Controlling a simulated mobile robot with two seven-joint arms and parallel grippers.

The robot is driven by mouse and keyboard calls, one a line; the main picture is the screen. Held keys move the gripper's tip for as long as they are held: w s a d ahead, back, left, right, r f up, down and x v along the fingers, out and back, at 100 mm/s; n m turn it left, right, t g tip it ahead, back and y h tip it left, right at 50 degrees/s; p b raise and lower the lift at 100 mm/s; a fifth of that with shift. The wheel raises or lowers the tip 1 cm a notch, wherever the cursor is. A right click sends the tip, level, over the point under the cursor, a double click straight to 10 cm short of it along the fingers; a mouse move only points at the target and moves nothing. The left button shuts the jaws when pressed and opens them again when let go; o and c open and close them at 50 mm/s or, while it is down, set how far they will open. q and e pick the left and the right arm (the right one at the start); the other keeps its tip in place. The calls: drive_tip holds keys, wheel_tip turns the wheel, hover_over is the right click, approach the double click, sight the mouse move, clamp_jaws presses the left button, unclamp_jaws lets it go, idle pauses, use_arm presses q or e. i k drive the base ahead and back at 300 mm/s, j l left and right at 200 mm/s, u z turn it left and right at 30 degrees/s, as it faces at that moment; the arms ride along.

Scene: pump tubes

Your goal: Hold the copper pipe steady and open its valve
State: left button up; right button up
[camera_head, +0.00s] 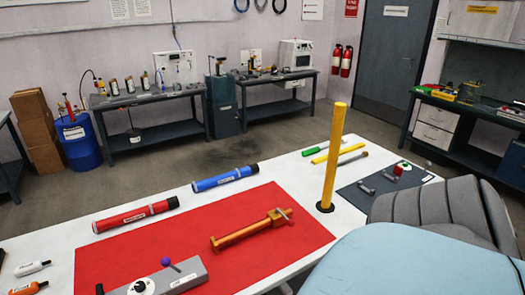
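The copper pipe (243,233) lies on the red mat (130,250) on the white table, slanting up to the right. A valve (280,216) with a small handle crossing the pipe sits at its right end. I cannot tell from here whether the valve is open or shut. Neither of my grippers shows in the head view, and nothing holds the pipe.
A yellow post (334,155) stands upright right of the mat. Red (133,215) and blue (223,179) tubes lie along its back. A grey box (175,280) with a purple knob lies in front. Large grey and pale blue shapes cover the lower right.

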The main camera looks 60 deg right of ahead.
sight(290, 222)
drive_tip(key=z, duration=1.85)
